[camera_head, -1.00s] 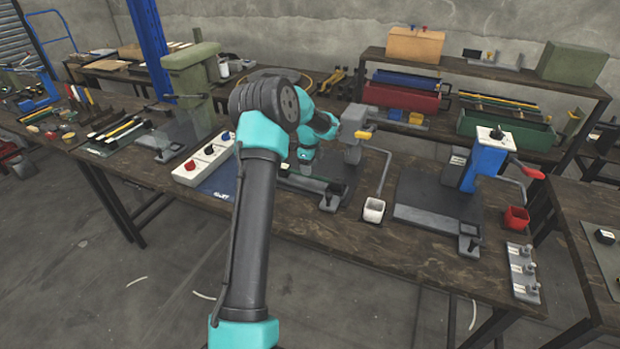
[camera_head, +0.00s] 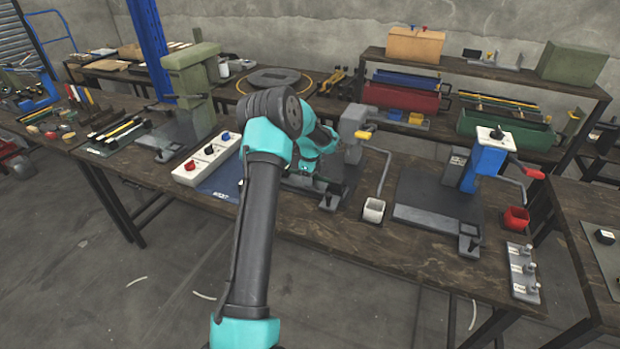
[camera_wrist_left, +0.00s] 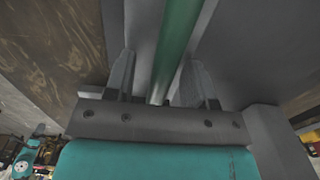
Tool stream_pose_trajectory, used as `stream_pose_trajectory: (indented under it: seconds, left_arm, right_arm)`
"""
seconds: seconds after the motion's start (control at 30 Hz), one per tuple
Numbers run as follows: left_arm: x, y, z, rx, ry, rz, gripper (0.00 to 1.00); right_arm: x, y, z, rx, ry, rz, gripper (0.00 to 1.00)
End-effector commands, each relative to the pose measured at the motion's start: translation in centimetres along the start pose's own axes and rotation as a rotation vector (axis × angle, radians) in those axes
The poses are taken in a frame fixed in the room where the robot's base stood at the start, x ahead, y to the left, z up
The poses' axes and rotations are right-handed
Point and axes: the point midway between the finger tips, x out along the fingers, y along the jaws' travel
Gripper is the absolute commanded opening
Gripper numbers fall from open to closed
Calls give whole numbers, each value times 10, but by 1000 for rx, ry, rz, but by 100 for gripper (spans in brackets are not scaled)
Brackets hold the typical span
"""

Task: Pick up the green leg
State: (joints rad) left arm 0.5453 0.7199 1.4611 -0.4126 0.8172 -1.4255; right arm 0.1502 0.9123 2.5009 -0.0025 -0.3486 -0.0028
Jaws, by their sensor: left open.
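The green leg (camera_wrist_left: 178,40) is a long green bar in the left wrist view. It runs from the top edge down between the two fingers of my left gripper (camera_wrist_left: 165,85). The gripper is open, with one finger on each side of the leg. I cannot tell whether either finger touches it. In the head view my left gripper (camera_head: 302,178) is low at the grey press fixture (camera_head: 330,190) in the middle of the table. There my arm hides most of the leg. My right gripper does not show.
A white box with knobs (camera_head: 207,160) stands left of the fixture. Bare wood (camera_head: 400,245) lies along the front edge.

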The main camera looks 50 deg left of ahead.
Motion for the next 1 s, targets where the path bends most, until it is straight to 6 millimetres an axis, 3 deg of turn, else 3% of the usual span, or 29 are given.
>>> stream_pose_trajectory:
  seconds: [0.17,0.7,1.0]
  left_arm:
    - [0,0,0,0,0,0,50]
    - [0,0,0,0,0,0,0]
    - [-1,0,0,0,0,-1,0]
  right_arm:
    - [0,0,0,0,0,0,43]
    - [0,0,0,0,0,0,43]
    - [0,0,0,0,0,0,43]
